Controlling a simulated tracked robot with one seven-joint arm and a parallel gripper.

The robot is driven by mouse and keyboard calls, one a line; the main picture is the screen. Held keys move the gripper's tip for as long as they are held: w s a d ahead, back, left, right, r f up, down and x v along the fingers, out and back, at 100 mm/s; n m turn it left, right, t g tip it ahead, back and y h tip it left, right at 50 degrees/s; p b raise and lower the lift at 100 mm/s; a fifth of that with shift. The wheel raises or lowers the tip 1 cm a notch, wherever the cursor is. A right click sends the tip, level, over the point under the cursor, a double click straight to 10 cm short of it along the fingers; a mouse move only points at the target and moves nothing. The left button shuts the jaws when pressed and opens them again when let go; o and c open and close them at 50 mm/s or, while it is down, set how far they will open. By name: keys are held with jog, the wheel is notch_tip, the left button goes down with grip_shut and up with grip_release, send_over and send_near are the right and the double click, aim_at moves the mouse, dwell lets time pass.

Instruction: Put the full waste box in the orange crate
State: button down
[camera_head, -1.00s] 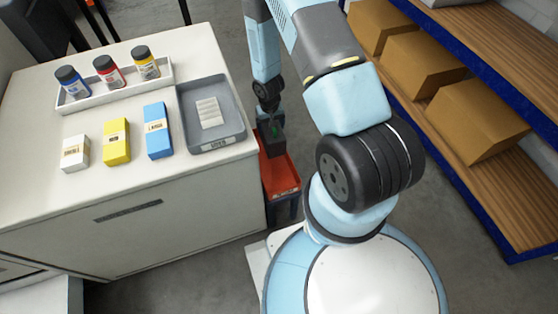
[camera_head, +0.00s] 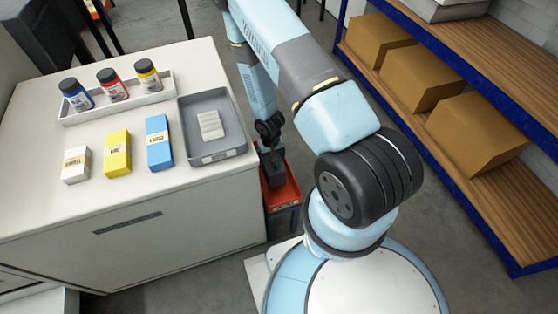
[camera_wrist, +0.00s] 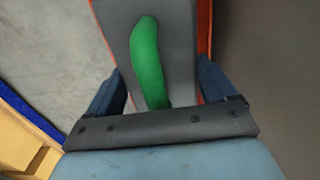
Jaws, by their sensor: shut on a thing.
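The grey waste box (camera_wrist: 182,50) has a curved green part on top and fills the middle of the wrist view. My gripper (camera_wrist: 160,90) is shut on it, one finger at each side. In the head view the dark box (camera_head: 273,170) hangs under my gripper (camera_head: 270,148), at the opening of the orange crate (camera_head: 287,197).
The white cabinet (camera_head: 140,225) stands close left of the crate. On it are a grey tray (camera_head: 230,143) with a pale ribbed block, several small boxes and a rack (camera_head: 118,105) of bottles. Blue-framed shelving (camera_head: 440,180) with cartons stands at the right.

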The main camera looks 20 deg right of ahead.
jog(key=shift+f, duration=1.75)
grip_release()
jog(key=shift+f, duration=0.1)
jog(key=shift+r, duration=6.1)
